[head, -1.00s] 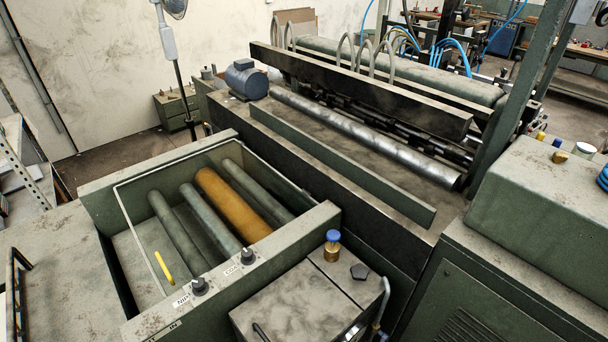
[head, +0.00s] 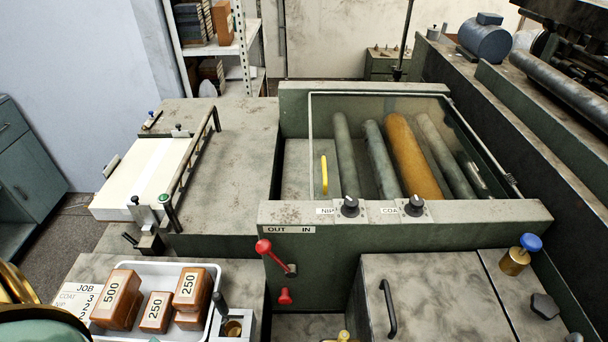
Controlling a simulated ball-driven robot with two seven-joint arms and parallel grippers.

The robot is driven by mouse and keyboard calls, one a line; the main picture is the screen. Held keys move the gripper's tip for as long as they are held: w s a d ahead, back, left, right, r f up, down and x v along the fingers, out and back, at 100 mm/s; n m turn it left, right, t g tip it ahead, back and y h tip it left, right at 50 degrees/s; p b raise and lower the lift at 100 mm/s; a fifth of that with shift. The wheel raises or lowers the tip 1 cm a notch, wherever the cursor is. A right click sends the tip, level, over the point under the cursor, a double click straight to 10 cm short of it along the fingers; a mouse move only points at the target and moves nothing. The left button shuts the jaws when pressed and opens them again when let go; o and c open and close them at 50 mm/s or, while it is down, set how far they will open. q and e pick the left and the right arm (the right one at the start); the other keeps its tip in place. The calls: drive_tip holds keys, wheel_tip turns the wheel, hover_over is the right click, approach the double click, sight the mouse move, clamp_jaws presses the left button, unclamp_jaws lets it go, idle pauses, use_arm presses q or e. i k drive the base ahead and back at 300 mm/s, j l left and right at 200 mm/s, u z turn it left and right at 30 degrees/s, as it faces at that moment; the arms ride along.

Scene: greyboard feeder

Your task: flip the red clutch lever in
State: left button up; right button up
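The red clutch lever (head: 275,256) is on the front wall of the roller box, left of centre in the head view. Its round red knob is up and to the left of its pivot, so it leans toward the OUT side. A white label (head: 289,229) above it reads OUT on the left and IN on the right. A second, smaller red knob (head: 285,296) sticks out below the lever. Neither gripper is in view. A gold and teal shape at the bottom left corner may be part of my arm, and nothing visible touches the lever.
The roller box (head: 400,238) has two black dials, NIP and COAT, on its front rim. A white tray (head: 207,268) of brown numbered weights stands left of the lever. A grey cover with a black handle (head: 388,308) lies to the right. A board stack (head: 145,170) lies at left.

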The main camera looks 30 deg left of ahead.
sight(263, 246)
drive_tip(key=u, duration=1.05)
